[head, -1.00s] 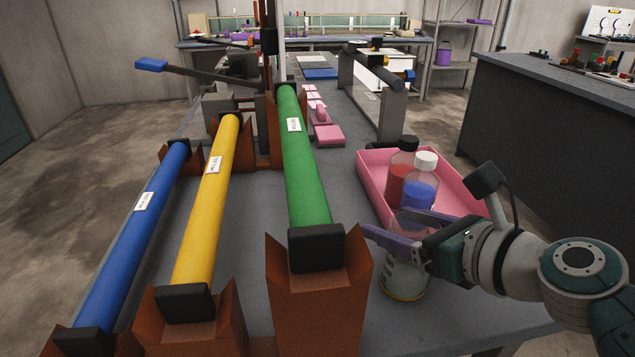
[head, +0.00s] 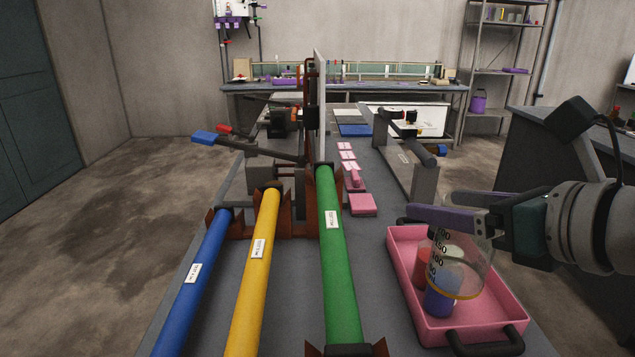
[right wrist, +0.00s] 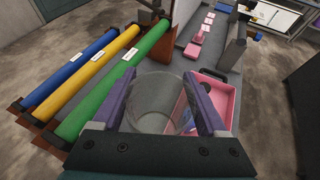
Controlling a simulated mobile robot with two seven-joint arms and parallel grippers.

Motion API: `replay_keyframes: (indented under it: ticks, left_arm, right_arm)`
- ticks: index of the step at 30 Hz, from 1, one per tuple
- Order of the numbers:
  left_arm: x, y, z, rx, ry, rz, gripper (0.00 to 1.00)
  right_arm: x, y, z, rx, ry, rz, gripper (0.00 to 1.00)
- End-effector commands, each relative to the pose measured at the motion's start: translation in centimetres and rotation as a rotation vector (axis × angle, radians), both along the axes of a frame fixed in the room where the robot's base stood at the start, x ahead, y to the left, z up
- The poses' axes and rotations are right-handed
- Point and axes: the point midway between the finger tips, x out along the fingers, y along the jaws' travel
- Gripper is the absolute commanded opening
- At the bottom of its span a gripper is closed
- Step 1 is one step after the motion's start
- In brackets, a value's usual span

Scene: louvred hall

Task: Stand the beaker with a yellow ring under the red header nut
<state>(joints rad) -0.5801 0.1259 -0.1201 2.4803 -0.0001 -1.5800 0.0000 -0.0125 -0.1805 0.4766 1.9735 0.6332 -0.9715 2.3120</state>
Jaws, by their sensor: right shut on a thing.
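The clear beaker (head: 475,256) has printed graduations and a yellow ring near its base. My right gripper (head: 432,211) is shut on it near its rim and holds it upright. In the head view it overlaps the pink tray and the bottles. The right wrist view shows the beaker (right wrist: 160,97) between the purple fingers (right wrist: 161,98), seemingly empty. My left gripper is out of view.
The pink tray (head: 403,268) holds bottles with red and blue contents. Blue (head: 203,272), yellow (head: 254,280) and green (head: 337,270) tubes lie on brown supports to the left. A thin upright panel (head: 319,105) stands mid-bench. Open floor lies left of the bench.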

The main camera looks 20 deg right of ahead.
Motion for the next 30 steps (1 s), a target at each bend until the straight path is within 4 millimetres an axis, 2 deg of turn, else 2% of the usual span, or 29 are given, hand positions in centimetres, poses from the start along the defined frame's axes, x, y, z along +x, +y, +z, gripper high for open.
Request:
replay_keyframes:
  ticks: [5, 11, 15, 18, 22, 29, 30]
  left_arm:
    - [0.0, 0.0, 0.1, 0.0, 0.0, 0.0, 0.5]
    - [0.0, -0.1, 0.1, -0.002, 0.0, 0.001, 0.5]
    - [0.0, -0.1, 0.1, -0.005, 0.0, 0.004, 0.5]
    - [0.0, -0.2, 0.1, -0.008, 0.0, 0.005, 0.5]
    - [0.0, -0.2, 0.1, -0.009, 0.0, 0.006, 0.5]
    - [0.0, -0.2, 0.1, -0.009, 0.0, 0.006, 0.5]
    - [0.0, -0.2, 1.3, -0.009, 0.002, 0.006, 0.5]
  right_arm:
    - [0.0, -0.4, 1.8, -0.007, -0.004, 0.021, 0.12]
    - [-1.0, -0.2, 7.5, -0.019, -0.004, 0.166, 0.12]
    - [-3.3, 1.7, 11.8, -0.019, 0.001, 0.344, 0.12]
    - [-5.5, 3.5, 13.9, -0.014, 0.004, 0.477, 0.12]
    - [-8.1, 5.4, 15.3, -0.008, 0.005, 0.616, 0.12]
    - [-12.4, 7.7, 16.2, -0.003, 0.005, 0.803, 0.12]
    - [-12.2, 7.6, 17.5, -0.001, 0.002, 0.798, 0.12]
